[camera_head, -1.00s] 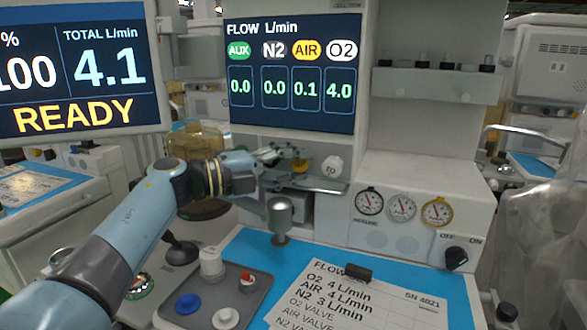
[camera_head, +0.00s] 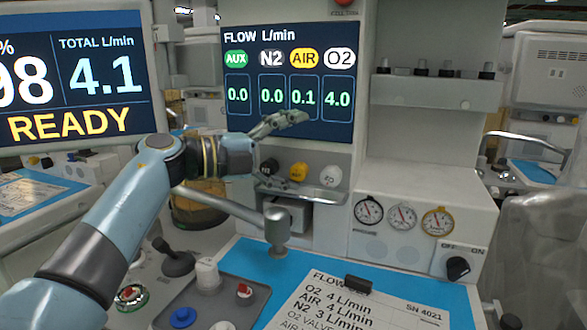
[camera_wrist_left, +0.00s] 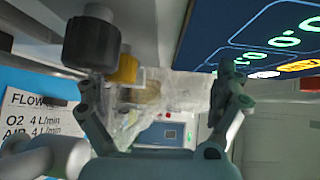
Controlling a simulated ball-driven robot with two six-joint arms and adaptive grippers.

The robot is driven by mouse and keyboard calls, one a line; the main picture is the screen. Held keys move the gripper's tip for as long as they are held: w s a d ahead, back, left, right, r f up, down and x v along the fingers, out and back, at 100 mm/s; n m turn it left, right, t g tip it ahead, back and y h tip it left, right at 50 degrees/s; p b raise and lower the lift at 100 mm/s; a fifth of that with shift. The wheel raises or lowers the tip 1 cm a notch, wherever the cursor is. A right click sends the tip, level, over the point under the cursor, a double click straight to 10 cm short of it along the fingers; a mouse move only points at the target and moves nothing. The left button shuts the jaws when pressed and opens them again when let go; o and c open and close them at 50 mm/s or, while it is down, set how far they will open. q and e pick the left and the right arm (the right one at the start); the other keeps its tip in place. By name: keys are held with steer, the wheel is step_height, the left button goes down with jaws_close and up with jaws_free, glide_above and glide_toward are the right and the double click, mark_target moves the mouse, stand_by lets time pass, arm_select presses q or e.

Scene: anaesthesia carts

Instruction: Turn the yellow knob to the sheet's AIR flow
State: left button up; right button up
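The yellow knob (camera_head: 298,172) sits between a black knob (camera_head: 268,168) and a white knob (camera_head: 330,175) under the flow display (camera_head: 290,80). The display reads AIR 0.1, O2 4.0, N2 0.0 and AUX 0.0. The paper sheet (camera_head: 350,305) lists O2 4, AIR 4 and N2 3 L/min. My left gripper (camera_head: 284,122) is above the knobs, before the display's lower edge. In the left wrist view its fingers (camera_wrist_left: 160,85) are apart with nothing held; the yellow knob (camera_wrist_left: 125,69) and black knob (camera_wrist_left: 92,44) are beside the left finger. My right gripper is not in view.
A grey post with a rounded top (camera_head: 277,228) stands below the knobs. A grey tray (camera_head: 215,305) with several coloured caps is at the front. Three gauges (camera_head: 402,215) and an ON/OFF switch (camera_head: 457,267) are to the right. A READY monitor (camera_head: 75,75) is at left.

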arm_select(q)
steer(key=r, duration=0.6)
steer(key=shift+w+r, duration=0.1)
steer(key=shift+w, duration=0.2)
steer(key=f, duration=0.4)
steer(key=shift+s+f, duration=0.2)
steer(key=shift+f, duration=0.15)
steer(key=shift+s+a+r+p, duration=0.2)
steer(key=shift+s+a+p, duration=0.15)
steer(key=shift+s, duration=0.1)
steer(key=shift+s+a, duration=0.15)
steer(key=shift+a, duration=0.1)
steer(key=shift+c, duration=0.2)
steer(key=shift+s+a+r+p, duration=0.15)
steer(key=shift+s+a+p, duration=0.4)
steer(key=shift+a, duration=0.1)
steer(key=c, duration=0.7)
steer(key=shift+f+p+v, duration=0.2)
steer(key=shift+p+v, duration=1.8)
steer(key=shift+v, duration=2.85)
